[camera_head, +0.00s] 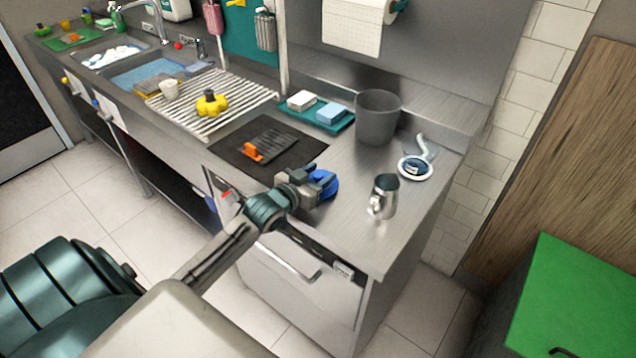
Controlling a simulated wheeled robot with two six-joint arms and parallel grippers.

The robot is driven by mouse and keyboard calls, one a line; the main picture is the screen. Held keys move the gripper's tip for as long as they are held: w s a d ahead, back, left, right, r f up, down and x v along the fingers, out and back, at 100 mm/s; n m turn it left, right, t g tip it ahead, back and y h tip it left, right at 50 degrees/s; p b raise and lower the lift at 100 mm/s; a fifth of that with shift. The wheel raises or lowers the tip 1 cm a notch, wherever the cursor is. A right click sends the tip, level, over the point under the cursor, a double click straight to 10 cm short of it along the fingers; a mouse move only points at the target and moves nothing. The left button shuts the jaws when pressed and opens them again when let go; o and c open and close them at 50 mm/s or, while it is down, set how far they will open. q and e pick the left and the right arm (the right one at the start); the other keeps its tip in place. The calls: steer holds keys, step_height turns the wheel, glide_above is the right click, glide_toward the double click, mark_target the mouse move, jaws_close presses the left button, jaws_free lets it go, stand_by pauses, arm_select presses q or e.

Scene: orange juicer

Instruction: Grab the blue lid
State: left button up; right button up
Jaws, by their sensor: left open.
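A bright blue rounded thing, which looks like the blue lid (328,189), is at the left front part of the steel counter. My left gripper (316,181) reaches in from the lower left and is right at it, its fingers partly covering it. The gripper is open; I cannot tell whether the fingers touch the lid or whether the lid rests flat on the counter. My right gripper does not show.
A shiny metal jug (383,196) stands to the right. Behind are a grey bin (378,118), a small white-and-blue device (415,167) and a teal tray (338,127) with sponges. A dark mat (230,155) lies left. Counter around the jug is clear.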

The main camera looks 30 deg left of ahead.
arm_select(q)
jaws_close()
